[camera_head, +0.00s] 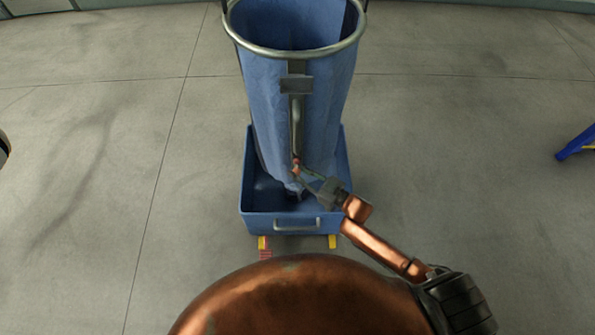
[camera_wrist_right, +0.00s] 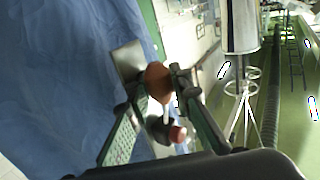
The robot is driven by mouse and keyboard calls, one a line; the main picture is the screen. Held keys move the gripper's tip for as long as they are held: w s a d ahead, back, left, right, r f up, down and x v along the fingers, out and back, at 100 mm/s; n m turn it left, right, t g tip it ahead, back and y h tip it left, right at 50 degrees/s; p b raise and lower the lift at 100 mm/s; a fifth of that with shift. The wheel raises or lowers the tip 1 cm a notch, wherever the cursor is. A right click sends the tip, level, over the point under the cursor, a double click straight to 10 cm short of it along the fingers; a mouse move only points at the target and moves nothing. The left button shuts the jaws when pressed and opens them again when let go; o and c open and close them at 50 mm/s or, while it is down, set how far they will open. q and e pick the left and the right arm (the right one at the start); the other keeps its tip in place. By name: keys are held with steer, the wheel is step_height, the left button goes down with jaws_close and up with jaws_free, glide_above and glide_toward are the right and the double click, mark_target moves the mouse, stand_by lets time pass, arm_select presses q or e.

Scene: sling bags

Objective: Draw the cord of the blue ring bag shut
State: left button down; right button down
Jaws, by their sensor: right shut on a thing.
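The blue ring bag (camera_head: 262,110) hangs open-mouthed from a metal ring (camera_head: 243,46), its lower end down in a blue tray (camera_head: 243,200). A small orange-red knob (camera_head: 296,162) shows at the bag's lower front. My right gripper (camera_head: 300,174) reaches in from the lower right and is shut on this knob. In the right wrist view the orange knob (camera_wrist_right: 156,80) sits between the fingertips. A short white cord piece (camera_wrist_right: 167,112) and a dark, red-ended piece (camera_wrist_right: 176,133) show below it. The blue bag fabric (camera_wrist_right: 65,75) is close on the left. My left gripper is not in view.
A metal post (camera_head: 297,120) with a grey plate stands in front of the bag. The tray has a front handle and yellow feet. A blue stand leg (camera_head: 577,143) shows at the far right.

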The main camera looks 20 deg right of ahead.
stand_by(0.3)
